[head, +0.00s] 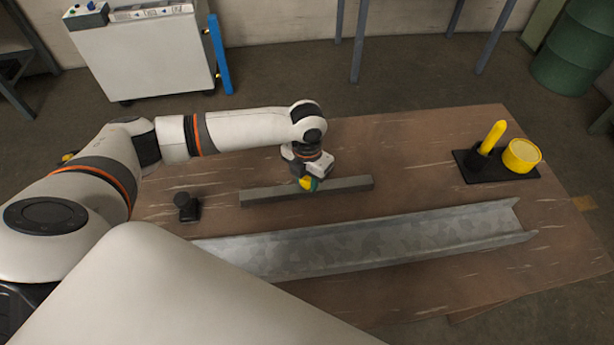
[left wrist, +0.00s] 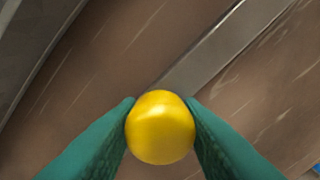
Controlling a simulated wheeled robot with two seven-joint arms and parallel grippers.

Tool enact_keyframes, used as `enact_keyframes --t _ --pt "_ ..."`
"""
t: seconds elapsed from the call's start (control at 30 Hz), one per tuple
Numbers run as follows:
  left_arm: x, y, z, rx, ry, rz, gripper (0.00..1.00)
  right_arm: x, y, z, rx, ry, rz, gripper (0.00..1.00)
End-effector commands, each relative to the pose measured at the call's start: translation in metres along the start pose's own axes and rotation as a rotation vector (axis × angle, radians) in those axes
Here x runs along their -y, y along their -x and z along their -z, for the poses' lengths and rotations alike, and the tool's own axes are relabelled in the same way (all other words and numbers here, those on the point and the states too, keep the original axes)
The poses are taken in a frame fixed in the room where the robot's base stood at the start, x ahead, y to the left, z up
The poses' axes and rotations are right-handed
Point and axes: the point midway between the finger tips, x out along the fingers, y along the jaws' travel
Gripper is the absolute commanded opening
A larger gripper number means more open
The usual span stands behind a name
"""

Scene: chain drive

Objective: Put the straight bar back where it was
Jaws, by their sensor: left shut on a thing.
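A straight grey bar (head: 345,184) lies along the wooden table, behind the long metal channel. It also shows in the left wrist view (left wrist: 225,48), running from the upper right to behind a yellow round knob (left wrist: 160,127). My left gripper (head: 307,184) is over the middle of the bar. Its green fingers (left wrist: 160,125) are shut on the yellow knob. The knob appears to sit on the bar, but the join is hidden. I cannot tell whether the bar touches the table. My right gripper is not in view.
A long galvanized channel (head: 370,243) lies in front of the bar on the table (head: 420,140). A small black block (head: 187,207) stands left of the bar. A black holder (head: 510,178) with a yellow stick (head: 494,135) and yellow cup (head: 521,155) is at right. Table behind the bar is clear.

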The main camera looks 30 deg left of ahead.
Motion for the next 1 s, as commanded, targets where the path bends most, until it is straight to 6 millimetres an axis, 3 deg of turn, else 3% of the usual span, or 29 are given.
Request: enact_keyframes --t 0.03,0.07,0.2,0.57,1.0 --pt "0.000 0.000 0.001 -0.003 0.000 -0.001 0.00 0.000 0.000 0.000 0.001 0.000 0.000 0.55" --pt "0.000 -0.002 0.000 0.001 0.000 0.000 0.36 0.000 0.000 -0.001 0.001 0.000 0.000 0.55" --pt "0.000 -0.002 0.000 0.001 0.000 0.000 0.55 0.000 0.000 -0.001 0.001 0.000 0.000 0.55" --pt "0.000 0.005 0.001 -0.002 0.000 0.000 0.55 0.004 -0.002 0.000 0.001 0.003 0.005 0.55" --pt "0.000 0.090 0.001 -0.004 0.000 0.000 0.55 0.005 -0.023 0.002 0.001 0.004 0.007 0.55"
